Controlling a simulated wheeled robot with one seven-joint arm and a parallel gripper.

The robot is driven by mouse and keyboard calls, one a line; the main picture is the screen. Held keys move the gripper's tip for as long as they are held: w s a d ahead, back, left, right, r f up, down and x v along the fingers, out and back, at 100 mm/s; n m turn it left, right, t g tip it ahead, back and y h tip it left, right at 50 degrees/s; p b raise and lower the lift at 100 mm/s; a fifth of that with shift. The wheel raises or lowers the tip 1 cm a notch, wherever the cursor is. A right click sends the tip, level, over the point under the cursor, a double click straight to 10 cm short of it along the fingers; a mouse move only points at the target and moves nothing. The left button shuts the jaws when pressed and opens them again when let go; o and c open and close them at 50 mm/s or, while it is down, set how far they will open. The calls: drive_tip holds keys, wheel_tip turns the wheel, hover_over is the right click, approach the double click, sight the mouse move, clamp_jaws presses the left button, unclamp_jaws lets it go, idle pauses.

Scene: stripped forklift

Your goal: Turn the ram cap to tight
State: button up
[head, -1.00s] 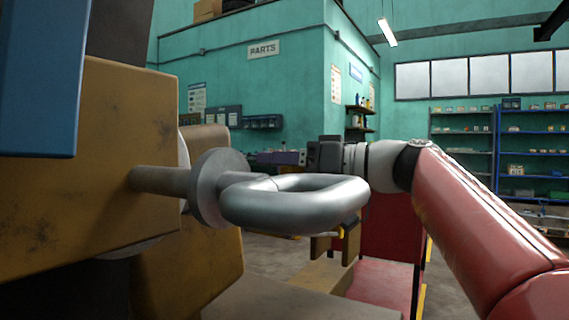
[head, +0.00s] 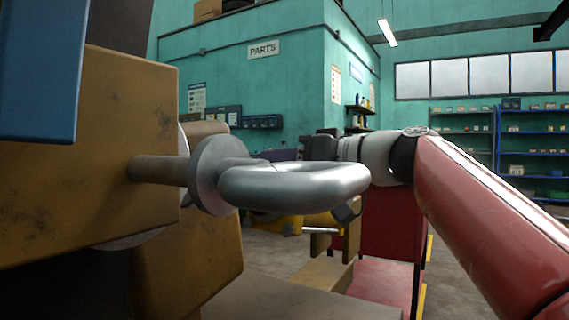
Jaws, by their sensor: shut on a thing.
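A large grey ring (head: 330,185) on a round flange (head: 212,175) and rod (head: 155,169) sticks out of a worn yellow block (head: 90,165) in the foreground. Behind the ring, the dark wrist end of my arm shows above its rim. My gripper (head: 347,213) shows only as a small dark piece at the ring's lower right edge; its fingers are mostly hidden. Beside this piece, left of it, is an orange-yellow rounded part (head: 285,224), partly covered by the ring. I take it to be the ram cap end, but cannot see the grip clearly.
A blue panel (head: 38,70) hangs at the upper left. Shelves (head: 525,150) stand far right. Open floor (head: 270,255) shows in the middle.

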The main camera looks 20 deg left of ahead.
drive_tip(key=m+t+h+p, duration=0.1)
drive_tip(key=t, duration=0.1)
drive_tip(key=m+t+h, duration=0.1)
drive_tip(key=m+t, duration=0.1)
drive_tip(key=shift+w+d+r+t+p, duration=0.1)
drive_tip(key=shift+w+r+t+p, duration=0.1)
drive_tip(key=shift+t+p, duration=0.15)
drive_tip(key=m+t+h+p, duration=0.2)
drive_tip(key=p, duration=0.1)
drive_tip(key=m+t+h+p, duration=0.1)
drive_tip(key=p, duration=0.1)
drive_tip(key=shift+w+d+t+h, duration=0.15)
drive_tip(key=shift+w+t+h, duration=0.1)
drive_tip(key=shift+h, duration=0.15)
drive_tip(key=shift+w+d+f+m+t+h+p, duration=0.1)
drive_tip(key=shift+f+m+t+h+p, duration=0.2)
drive_tip(key=shift+m+t+h+p, duration=0.4)
drive_tip(key=shift+f+m+t+h+b, duration=0.15)
drive_tip(key=shift+m+t+h+b, duration=0.25)
drive_tip(key=shift+h, duration=0.5)
drive_tip(key=shift+d+m, duration=0.1)
drive_tip(key=shift+m, duration=0.2)
drive_tip(key=o, duration=1)
drive_tip(key=v, duration=0.7)
drive_tip(key=shift+s+d+r+b, duration=0.1)
drive_tip(key=shift+s+r+b, duration=0.1)
drive_tip(key=shift+s+b, duration=0.15)
